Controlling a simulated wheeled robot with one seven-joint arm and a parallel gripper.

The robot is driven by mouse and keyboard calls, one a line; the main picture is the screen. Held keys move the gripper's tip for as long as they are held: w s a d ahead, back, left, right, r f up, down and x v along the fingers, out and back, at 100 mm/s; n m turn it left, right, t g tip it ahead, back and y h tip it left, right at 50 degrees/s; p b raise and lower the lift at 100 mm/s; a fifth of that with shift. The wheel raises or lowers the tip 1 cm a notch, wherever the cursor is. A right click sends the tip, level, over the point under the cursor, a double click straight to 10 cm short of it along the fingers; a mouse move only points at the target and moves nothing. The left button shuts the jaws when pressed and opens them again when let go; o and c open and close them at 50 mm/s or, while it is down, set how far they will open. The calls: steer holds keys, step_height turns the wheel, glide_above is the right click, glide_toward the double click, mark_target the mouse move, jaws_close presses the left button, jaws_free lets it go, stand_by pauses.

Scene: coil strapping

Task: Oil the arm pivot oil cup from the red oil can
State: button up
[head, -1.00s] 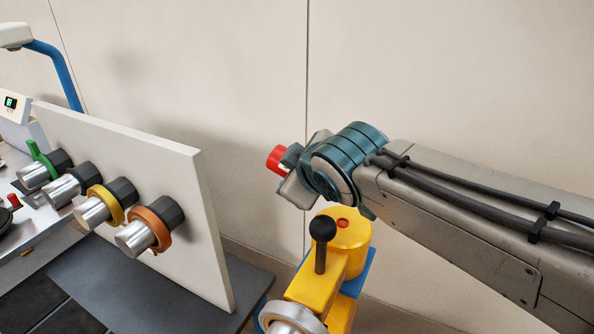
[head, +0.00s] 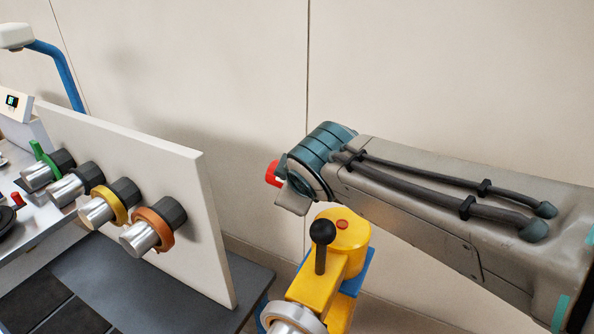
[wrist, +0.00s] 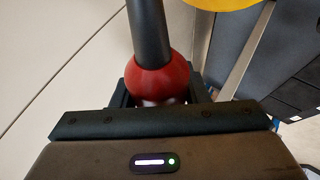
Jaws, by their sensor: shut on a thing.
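The red oil can (wrist: 157,78) is held between the fingers of my gripper (wrist: 158,92) in the wrist view. Its dark spout runs toward the top edge of that picture, and its tip is out of frame. In the head view a red part of the can (head: 272,173) shows at the left end of my arm, the rest hidden by the gripper. The yellow pivot (head: 352,238) stands just below and right of my gripper there. A small red-orange round spot on its top, apparently the oil cup (head: 342,224), is visible and clear of the can.
A black-knobbed lever (head: 322,233) stands upright on the yellow arm (head: 318,286). To the left, a white panel (head: 190,220) carries several pegs, some with coloured rings. A dark bench (head: 225,295) lies under it. A plain wall is behind.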

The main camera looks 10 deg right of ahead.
steer(key=shift+f+g+h, duration=0.25)
steer(key=shift+g+h, duration=0.05)
step_height(320, 180, up, 9)
steer(key=p, duration=0.7)
stand_by(0.4)
steer(key=shift+d+r+n+g+h+p, duration=0.15)
steer(key=shift+n+g+h+p, duration=0.2)
steer(key=shift+p, duration=0.6)
steer(key=g+h+p, duration=0.1)
steer(key=p, duration=0.1)
steer(key=shift+s+n+h+p, duration=0.1)
steer(key=shift+n+h+p, duration=0.2)
steer(key=shift+n+h, duration=0.05)
steer(key=shift+d+f+g+h+p, duration=0.1)
steer(key=shift+f+g+h+p, duration=0.3)
steer(key=shift+g+h+p, duration=0.15)
steer(key=shift+s, duration=0.1)
